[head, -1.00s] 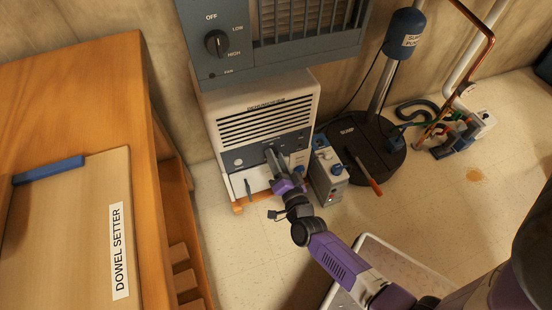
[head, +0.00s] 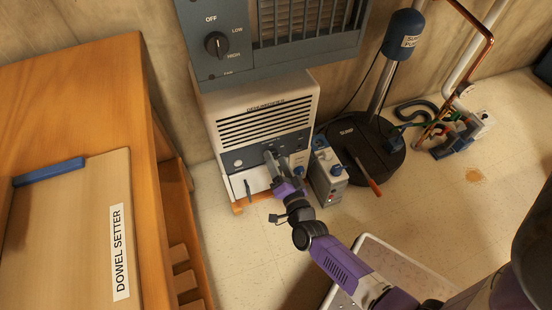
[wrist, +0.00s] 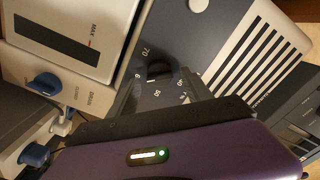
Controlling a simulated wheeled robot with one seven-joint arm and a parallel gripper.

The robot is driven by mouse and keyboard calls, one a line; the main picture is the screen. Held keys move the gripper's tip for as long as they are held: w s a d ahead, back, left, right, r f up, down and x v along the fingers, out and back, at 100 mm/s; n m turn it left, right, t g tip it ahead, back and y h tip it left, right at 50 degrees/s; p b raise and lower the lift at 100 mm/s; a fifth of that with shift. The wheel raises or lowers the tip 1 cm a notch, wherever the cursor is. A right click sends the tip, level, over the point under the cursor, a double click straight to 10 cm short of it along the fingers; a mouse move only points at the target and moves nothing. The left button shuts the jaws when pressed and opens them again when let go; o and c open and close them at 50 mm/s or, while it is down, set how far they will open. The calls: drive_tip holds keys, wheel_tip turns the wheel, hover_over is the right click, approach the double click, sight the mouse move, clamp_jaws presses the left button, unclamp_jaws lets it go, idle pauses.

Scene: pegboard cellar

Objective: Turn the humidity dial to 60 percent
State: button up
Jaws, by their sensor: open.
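The dehumidifier (head: 225,128) is a pale cabinet with a slotted grille and a grey control panel (head: 240,152). Its humidity dial (wrist: 158,70) is a small dark knob in the wrist view, with printed numbers around it; 70 and 50 are readable. I cannot read its exact setting. My gripper (head: 271,160) is in front of the panel and hides the dial in the head view. In the wrist view my gripper (wrist: 160,84) is open, with a finger on either side of the dial. Whether the fingers touch the knob is unclear.
A grey unit with an OFF/LOW/HIGH knob (head: 217,44) overhangs the dehumidifier. A small box with a blue knob (head: 328,172) stands close on the right, beside the black sump cover (head: 375,150). A wooden bench (head: 85,85) fills the left.

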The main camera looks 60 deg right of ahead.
drive_tip(key=p+v, duration=0.1)
drive_tip(key=v, duration=0.6)
idle(0.5)
